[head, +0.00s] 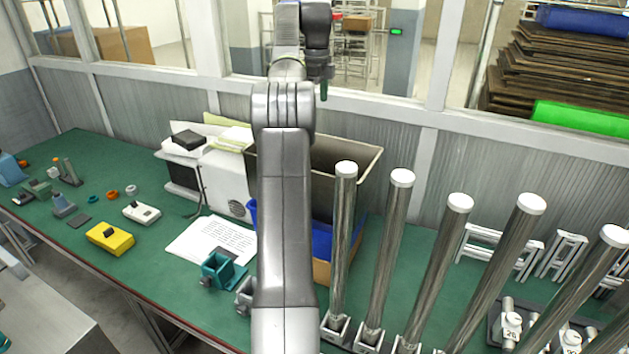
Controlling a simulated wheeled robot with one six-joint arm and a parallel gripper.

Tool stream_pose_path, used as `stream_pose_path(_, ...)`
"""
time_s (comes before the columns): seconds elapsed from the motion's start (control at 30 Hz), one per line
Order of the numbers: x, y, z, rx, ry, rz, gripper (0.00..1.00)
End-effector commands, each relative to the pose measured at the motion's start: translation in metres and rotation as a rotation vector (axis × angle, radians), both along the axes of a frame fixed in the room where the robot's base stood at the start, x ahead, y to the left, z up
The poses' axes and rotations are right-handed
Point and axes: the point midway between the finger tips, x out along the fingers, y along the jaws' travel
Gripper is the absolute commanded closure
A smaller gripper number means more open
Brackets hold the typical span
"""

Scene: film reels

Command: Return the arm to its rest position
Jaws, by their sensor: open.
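My arm rises through the middle of the head view and bends at the elbow near the top. Its far end is at the top centre, in front of the window frame. My gripper (323,86) shows small at that end and points down, high above the bench. It is open, with nothing visible in it. The gap between its fingers is too small to make out. The arm hides part of the bench and of the bins behind it.
Several tall metal posts with white caps (345,168) stand right of my arm. A grey bin (358,152) and a blue bin (322,240) are behind it. The green bench (160,262) holds a yellow box (110,239), a paper sheet (212,243) and a teal fixture (222,270) on the left.

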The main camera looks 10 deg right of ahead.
Motion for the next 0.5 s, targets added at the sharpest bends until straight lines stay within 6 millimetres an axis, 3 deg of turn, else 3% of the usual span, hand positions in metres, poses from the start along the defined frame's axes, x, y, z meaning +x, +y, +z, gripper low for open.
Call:
stream_pose_path(0.3,0.000,0.000,0.000,0.000,0.001,0.000,0.00)
stream_pose_path(0.5,0.000,0.000,-0.012,0.000,0.002,0.000,0.00)
